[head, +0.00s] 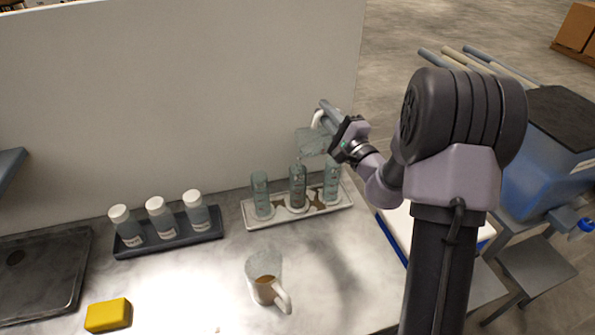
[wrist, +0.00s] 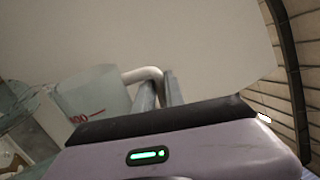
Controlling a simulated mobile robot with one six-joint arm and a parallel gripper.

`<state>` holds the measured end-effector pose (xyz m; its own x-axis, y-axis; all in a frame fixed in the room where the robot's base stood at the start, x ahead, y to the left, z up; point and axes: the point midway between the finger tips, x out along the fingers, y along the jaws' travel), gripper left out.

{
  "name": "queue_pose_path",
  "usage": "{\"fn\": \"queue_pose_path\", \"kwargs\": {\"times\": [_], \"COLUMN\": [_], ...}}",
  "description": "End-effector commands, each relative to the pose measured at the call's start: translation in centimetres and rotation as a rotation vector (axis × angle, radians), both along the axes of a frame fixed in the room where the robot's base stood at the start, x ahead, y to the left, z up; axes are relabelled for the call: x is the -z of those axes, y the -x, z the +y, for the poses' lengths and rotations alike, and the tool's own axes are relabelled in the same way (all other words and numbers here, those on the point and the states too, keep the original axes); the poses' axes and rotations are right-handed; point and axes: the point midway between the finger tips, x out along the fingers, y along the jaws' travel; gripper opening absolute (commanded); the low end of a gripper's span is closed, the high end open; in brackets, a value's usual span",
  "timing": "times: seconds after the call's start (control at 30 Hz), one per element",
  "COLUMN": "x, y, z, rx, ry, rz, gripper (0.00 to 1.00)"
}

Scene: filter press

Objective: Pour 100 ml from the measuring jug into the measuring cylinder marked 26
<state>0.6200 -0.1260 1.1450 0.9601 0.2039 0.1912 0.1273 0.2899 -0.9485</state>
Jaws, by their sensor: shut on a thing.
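My gripper (head: 336,116) is shut on the white handle of a clear measuring jug (head: 312,142). The jug hangs above the right part of the cylinder tray and looks tilted. In the wrist view my fingers (wrist: 160,92) pinch the handle, and the jug (wrist: 95,92) shows a red mark; I cannot make out liquid in it. Three clear measuring cylinders stand upright: left (head: 262,196), middle (head: 298,187) and right (head: 331,182). The middle one looks darker, brownish inside. Their numbers are too small to read, so I cannot tell which is 26.
The white tray (head: 250,222) under the cylinders has brown spill on it. White-capped bottles (head: 158,215) stand in a dark rack at left, near a yellow sponge (head: 108,315) and a dark sink tray (head: 40,270). A wall stands behind.

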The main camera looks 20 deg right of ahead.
Motion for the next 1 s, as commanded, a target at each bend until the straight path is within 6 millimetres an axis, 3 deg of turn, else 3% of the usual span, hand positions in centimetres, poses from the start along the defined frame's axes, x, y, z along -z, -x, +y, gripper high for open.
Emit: {"fn": "queue_pose_path", "kwargs": {"times": [1.0], "x": [0.18], "y": [0.07], "z": [0.1], "rx": [-0.001], "ry": [0.045], "rz": [-0.012], "gripper": [0.0]}}
